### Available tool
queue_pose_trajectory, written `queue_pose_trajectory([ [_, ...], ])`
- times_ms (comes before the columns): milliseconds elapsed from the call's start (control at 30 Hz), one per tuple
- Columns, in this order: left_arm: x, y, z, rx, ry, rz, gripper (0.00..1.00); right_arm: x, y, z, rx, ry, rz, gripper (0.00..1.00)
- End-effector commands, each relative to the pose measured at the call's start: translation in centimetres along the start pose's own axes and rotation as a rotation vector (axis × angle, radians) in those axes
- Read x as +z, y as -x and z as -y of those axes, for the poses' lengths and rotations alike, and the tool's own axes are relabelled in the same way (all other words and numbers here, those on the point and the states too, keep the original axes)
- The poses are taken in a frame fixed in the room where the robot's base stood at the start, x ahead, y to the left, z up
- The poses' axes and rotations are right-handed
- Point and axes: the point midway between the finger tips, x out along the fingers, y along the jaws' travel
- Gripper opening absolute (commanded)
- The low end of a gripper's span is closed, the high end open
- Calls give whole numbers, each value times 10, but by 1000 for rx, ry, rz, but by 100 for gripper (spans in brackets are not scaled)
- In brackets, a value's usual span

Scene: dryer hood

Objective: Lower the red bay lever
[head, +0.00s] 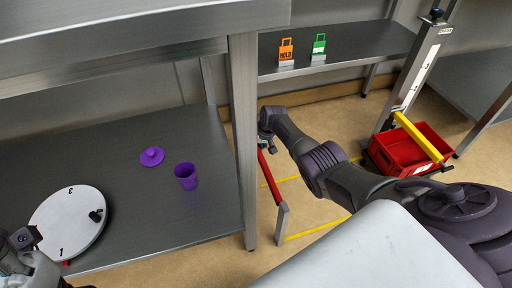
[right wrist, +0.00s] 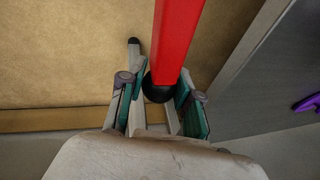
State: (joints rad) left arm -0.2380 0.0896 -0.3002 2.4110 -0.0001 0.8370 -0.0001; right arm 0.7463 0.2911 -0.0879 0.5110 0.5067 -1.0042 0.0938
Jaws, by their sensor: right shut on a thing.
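The red bay lever (head: 269,180) is a red bar in the head view, running from a short grey post up to my right gripper (head: 265,146). In the right wrist view the red lever (right wrist: 180,35) ends in a black ball knob (right wrist: 157,92). The knob sits between the green-padded fingers of my right gripper (right wrist: 160,98), which is shut on it. My left gripper (head: 24,242) is partly visible at the lower left edge of the head view, beside a white disc; its fingers are not clear.
A steel table (head: 120,130) on the left holds a purple cup (head: 186,177), a purple lid (head: 151,156) and the white round disc (head: 60,215). A steel upright (head: 243,120) stands close to the lever. Yellow lines mark the floor bay; a red crate (head: 385,158) stands at right.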

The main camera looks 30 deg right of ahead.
Motion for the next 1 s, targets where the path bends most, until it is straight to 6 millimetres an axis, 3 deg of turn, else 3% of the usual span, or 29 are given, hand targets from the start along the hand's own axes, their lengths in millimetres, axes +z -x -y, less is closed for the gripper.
queue_pose_trajectory([
  [367, 0, 0, 0, 0, 0, -1, 40, 1, -2, -1, 2, 0, -1, 0],
  [400, 0, 0, 0, 0, 0, -1, 40, 1, -2, -1, 2, 0, -1, 40],
  [533, 0, 0, 0, 0, 1, -1, 40, 1, -2, -1, 1, -1, 0, 59],
  [1000, 1, 0, 0, -1, -1, 2, 40, -1, 6, -1, -1, 0, -2, 59],
])
